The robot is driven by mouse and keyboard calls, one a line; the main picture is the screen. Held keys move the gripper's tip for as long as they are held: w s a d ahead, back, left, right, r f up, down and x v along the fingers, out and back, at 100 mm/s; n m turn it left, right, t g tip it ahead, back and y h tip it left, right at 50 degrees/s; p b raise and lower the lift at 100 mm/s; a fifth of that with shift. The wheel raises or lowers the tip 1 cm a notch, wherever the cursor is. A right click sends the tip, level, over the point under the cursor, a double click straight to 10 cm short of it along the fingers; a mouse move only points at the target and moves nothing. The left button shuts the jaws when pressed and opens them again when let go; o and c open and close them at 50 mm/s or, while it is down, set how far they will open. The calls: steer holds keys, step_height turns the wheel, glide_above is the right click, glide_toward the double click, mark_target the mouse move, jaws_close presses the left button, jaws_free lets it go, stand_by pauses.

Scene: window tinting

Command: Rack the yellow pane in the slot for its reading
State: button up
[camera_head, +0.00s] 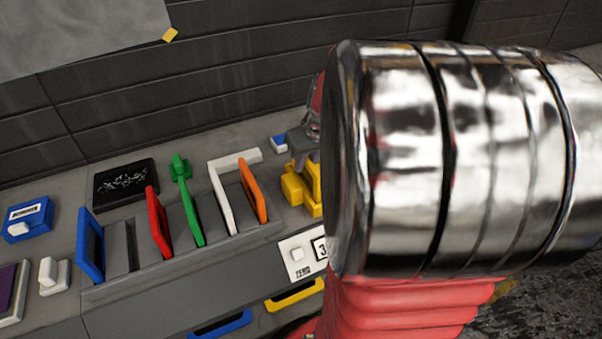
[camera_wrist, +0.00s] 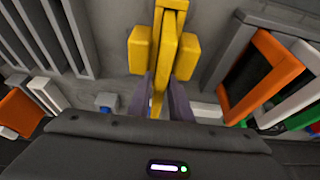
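The yellow pane (camera_wrist: 168,45) stands edge-on between two yellow blocks (camera_wrist: 138,50) in the wrist view. In the head view the yellow parts (camera_head: 293,188) show right of the rack, partly behind my arm. My gripper (camera_wrist: 162,88) has its dark fingers close on both sides of the pane and appears shut on it. The grey slotted rack (camera_head: 150,284) holds a blue pane (camera_head: 91,245), a red pane (camera_head: 158,225) and an orange pane (camera_head: 254,192). Green (camera_head: 186,200) and white (camera_head: 222,195) pieces stand between them. A reading card (camera_head: 320,248) shows "3", its right side hidden by my arm.
A black panel (camera_head: 125,183) lies behind the rack. A blue box (camera_head: 28,219) and a white piece (camera_head: 54,275) are at left. Blue (camera_head: 220,325) and yellow (camera_head: 294,296) handles are below.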

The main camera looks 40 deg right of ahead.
jaws_close()
stand_by(1.0)
